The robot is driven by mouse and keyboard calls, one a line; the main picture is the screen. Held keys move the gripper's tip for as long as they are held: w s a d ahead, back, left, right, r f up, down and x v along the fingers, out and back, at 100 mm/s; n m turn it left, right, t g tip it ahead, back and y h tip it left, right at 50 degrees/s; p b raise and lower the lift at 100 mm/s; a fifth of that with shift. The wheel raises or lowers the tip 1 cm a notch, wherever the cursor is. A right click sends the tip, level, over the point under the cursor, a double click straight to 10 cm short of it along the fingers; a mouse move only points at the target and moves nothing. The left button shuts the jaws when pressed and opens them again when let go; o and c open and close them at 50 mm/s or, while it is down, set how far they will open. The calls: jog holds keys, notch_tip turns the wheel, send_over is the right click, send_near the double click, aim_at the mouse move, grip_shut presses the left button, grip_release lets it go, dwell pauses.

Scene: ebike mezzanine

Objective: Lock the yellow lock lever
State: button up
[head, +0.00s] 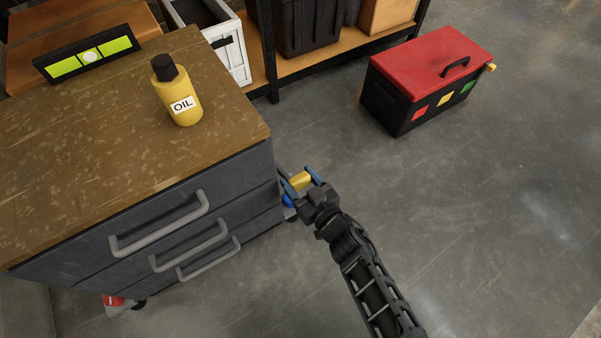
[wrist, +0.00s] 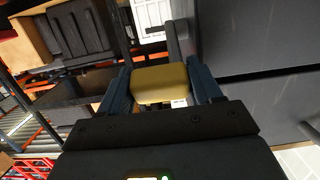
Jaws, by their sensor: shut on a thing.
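The yellow lock lever (head: 300,180) is at the right side of the grey drawer cabinet (head: 195,215), below its worktop. My gripper (head: 299,183) has its two blue fingers on either side of the lever and is shut on it. In the wrist view the lever shows as a yellow block (wrist: 160,84) between the fingers, with a small white label at its lower right. How the lever joins the cabinet is hidden, and I cannot tell whether it is in its locked position.
A yellow oil bottle (head: 181,98) and a green-and-black level (head: 89,57) are on the worktop. A black toolbox with a red lid (head: 430,62) stands on the floor at right. Shelves with bins (head: 308,28) are behind.

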jog(key=r+p, duration=0.1)
jog(key=p, duration=0.1)
jog(key=r+g+p, duration=0.1)
jog(key=p, duration=0.1)
jog(key=shift+w+a+h+p, duration=0.1)
jog(key=shift+w+h+p, duration=0.15)
jog(key=shift+h+p, duration=0.15)
jog(key=p, duration=0.1)
jog(key=g+p, duration=0.1)
jog(key=p, duration=0.1)
jog(key=shift+w+a+r+h, duration=0.15)
jog(key=shift+w+a+h, duration=0.1)
jog(key=shift+h, duration=0.15)
jog(key=shift+w+a+r+p, duration=0.15)
jog(key=shift+w+r+p, duration=0.15)
jog(key=shift+p, duration=0.25)
jog(key=shift+w+a+r, duration=0.15)
jog(key=shift+w, duration=0.05)
jog(key=o, duration=1.2)
jog(key=shift+o, duration=1.2)
jog(key=shift+s, duration=0.15)
jog(key=shift+s+f, duration=0.1)
jog(key=shift+f, duration=0.15)
